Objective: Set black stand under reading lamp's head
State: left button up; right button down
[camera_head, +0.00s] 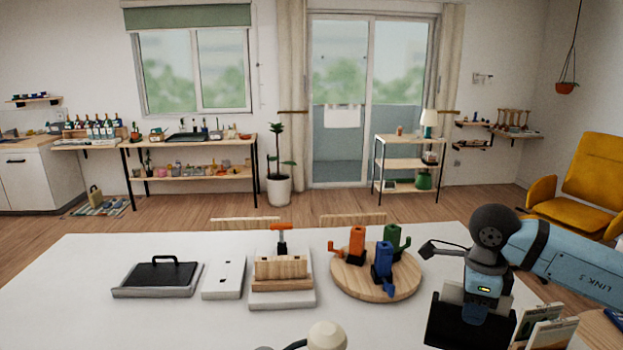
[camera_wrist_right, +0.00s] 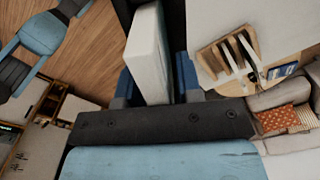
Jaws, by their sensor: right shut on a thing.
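My right gripper (camera_head: 473,312) is at the right of the white table, pointing down. Its blue finger shows against a dark panel with a pale edge, which appears to be the black stand (camera_head: 445,328). In the right wrist view the blue fingers (camera_wrist_right: 155,90) close on a pale slab-like side (camera_wrist_right: 147,55), with a dark face beside it. The lower end of the held piece is cut off in the head view. A cream rounded head (camera_head: 327,335) with a dark stem, probably the reading lamp's, shows at the bottom middle. My left gripper is not in view.
The white table (camera_head: 80,300) carries a grey tray with a black handled plate (camera_head: 157,272), a white block (camera_head: 224,278), a wooden block on a board (camera_head: 281,268) and a round wooden board (camera_head: 350,287) with coloured pieces. Upright pale panels (camera_head: 545,335) stand close right of the gripper.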

aim_at(454, 325)
jog(key=n, duration=0.2)
jog(key=a+n, duration=0.1)
jog(key=n, duration=0.1)
jog(key=s+n+p, duration=0.1)
jog(key=n, duration=0.2)
jog(key=shift+a, duration=0.35)
jog(key=n, duration=0.3)
jog(key=a+n+p, duration=0.1)
jog(key=shift+s+f, duration=0.15)
jog(key=shift+s, duration=0.15)
jog(key=n, duration=0.2)
jog(key=a+n, duration=0.1)
jog(key=n, duration=0.1)
jog(key=s+n+p, duration=0.1)
jog(key=n, duration=0.2)
jog(key=shift+a+f, duration=0.15)
jog(key=shift+a, duration=0.05)
jog(key=n, duration=0.3)
jog(key=a+n, duration=0.1)
jog(key=shift+s+f+n+p, duration=0.2)
jog(key=shift+s+n+p, duration=0.1)
jog(key=shift+s, duration=0.1)
jog(key=shift+s, duration=0.1)
